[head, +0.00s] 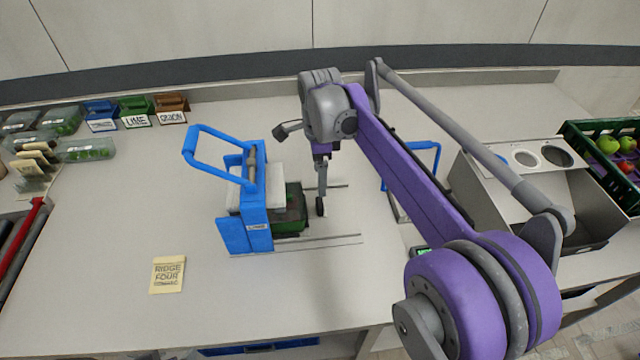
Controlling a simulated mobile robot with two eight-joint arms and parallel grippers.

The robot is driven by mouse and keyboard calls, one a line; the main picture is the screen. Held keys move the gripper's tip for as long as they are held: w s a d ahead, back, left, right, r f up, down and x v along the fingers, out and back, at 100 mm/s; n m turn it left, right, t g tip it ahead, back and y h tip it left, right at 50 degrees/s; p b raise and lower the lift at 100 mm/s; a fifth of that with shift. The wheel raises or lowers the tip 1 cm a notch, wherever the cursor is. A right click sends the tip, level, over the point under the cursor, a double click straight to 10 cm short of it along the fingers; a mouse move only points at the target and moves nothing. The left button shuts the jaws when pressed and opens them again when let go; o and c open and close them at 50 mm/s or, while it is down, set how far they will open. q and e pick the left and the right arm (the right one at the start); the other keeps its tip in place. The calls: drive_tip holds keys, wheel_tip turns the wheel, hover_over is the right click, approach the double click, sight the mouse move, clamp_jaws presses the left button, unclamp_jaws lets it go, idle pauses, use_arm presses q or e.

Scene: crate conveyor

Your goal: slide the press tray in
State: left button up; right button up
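My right gripper (320,207) points down just right of the tray's outer end. Its fingers are seen edge-on, so I cannot tell whether they are apart or touch the tray. My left gripper is not in view.
Thin rails (330,239) run right from the press. A yellow note (167,275) lies front left. Labelled bins (139,112) and clear boxes (85,150) stand back left. A metal housing with round holes (545,190) and a green crate (575,131) are at right.

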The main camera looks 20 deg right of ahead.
sight(320, 202)
drive_tip(key=shift+r, duration=0.25)
drive_tip(key=s+d+f+t+y+b, duration=0.1)
drive_tip(key=s+d+y+b, duration=0.1)
drive_tip(key=d+y+b, duration=0.3)
drive_tip(key=shift+h, duration=0.3)
drive_tip(key=x, duration=0.3)
drive_tip(key=b+x, duration=0.1)
drive_tip(key=x, duration=0.3)
drive_tip(key=w+a+b+x, duration=0.1)
drive_tip(key=x, duration=0.3)
drive_tip(key=shift+r, duration=0.2)
clamp_jaws()
